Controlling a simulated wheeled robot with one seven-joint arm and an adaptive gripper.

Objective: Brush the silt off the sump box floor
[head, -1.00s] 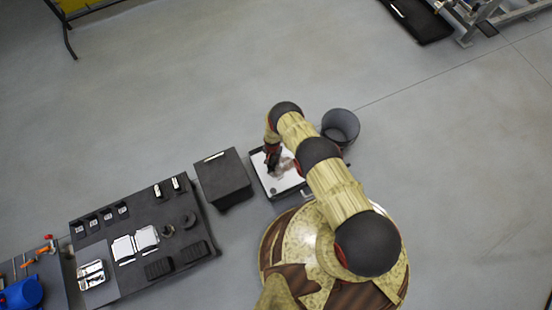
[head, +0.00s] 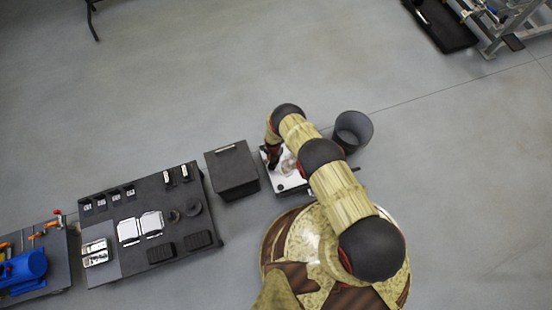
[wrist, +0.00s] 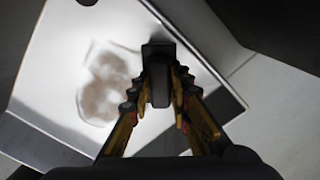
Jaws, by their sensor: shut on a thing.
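The sump box (head: 292,182) is a shallow open box with a pale floor, partly hidden by my arm in the head view. A brownish silt patch (wrist: 108,88) with a blurred outline lies on its floor (wrist: 50,60); it also shows in the head view (head: 290,165). My gripper (wrist: 157,88) is shut on a dark brush (wrist: 158,49), its fingers on both sides of the handle. In the wrist view the brush head lies to the right of the silt patch, over the box floor. I cannot tell whether it touches the floor.
A dark box-shaped stand (head: 232,172) is just left of the sump box. A round dark bin (head: 352,131) stands to its upper right. Left is a dark table (head: 135,240) with several parts, and beyond it a bench with a blue tank (head: 24,266).

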